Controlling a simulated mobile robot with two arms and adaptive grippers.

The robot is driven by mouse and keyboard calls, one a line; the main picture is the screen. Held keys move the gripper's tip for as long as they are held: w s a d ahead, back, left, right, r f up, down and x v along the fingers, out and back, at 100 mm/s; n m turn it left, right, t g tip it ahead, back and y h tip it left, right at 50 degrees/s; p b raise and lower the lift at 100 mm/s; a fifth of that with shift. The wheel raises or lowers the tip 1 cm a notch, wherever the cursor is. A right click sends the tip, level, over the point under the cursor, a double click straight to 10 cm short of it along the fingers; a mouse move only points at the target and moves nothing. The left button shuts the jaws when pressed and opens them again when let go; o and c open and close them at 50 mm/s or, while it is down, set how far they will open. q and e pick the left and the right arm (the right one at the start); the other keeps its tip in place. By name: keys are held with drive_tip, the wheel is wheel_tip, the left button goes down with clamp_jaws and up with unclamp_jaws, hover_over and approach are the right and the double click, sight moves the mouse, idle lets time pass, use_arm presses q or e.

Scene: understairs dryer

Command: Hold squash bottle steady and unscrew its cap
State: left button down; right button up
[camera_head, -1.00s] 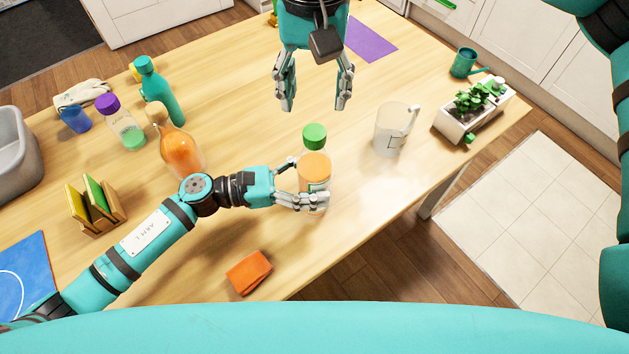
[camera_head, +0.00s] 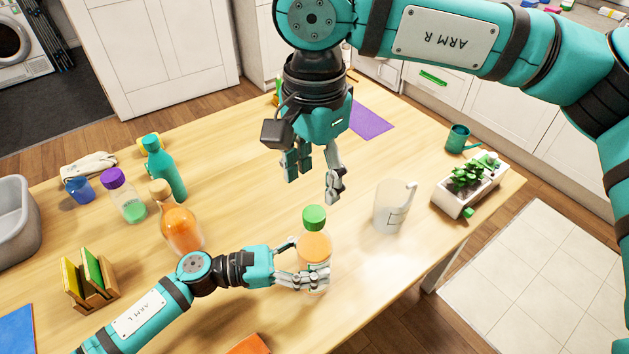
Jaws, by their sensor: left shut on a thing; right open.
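The squash bottle (camera_head: 314,248) stands upright on the wooden table, clear with orange contents. Its green cap (camera_head: 314,217) is on top. My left gripper (camera_head: 325,277) is shut around the bottle's lower body from the left, and its fingers hide part of the bottle. My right gripper (camera_head: 312,190) hangs from above, open and empty. It is above and behind the cap, apart from it, with its fingers pointing down.
An orange corked bottle (camera_head: 180,225), teal bottle (camera_head: 165,168) and purple-capped bottle (camera_head: 124,195) stand at left. A sponge rack (camera_head: 92,282) is nearer.

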sight(314, 213)
drive_tip(key=m, duration=1.9)
drive_tip(key=shift+m, duration=0.4)
drive_tip(key=m, duration=0.9)
drive_tip(key=shift+m, duration=0.4)
drive_tip(key=m, duration=0.7)
drive_tip(key=shift+f+m, duration=0.4)
drive_tip(key=shift+f, duration=0.15)
wheel_tip(314, 213, down, 7)
drive_tip(key=shift+r, duration=0.1)
